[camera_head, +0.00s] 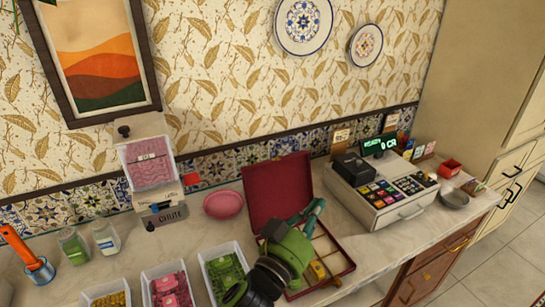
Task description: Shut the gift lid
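The gift box (343,262) is an open maroon box with a pale, divided inside, standing on the counter. Its maroon lid (275,188) stands up at the back, open. A small yellow-orange item (319,271) lies in the box. My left arm, green and black, reaches in from below over the left part of the box and hides that part. My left gripper (313,214) appears as a teal and dark shape in front of the lid's right side. Its fingers are too small to read, and contact with the lid cannot be told. My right gripper is not in view.
A cash register (382,190) stands close right of the box. A pink bowl (223,204) is left of the lid. White trays of pink packets (170,290) and green packets (226,272) sit left of my arm. A chute dispenser (150,170) stands farther left.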

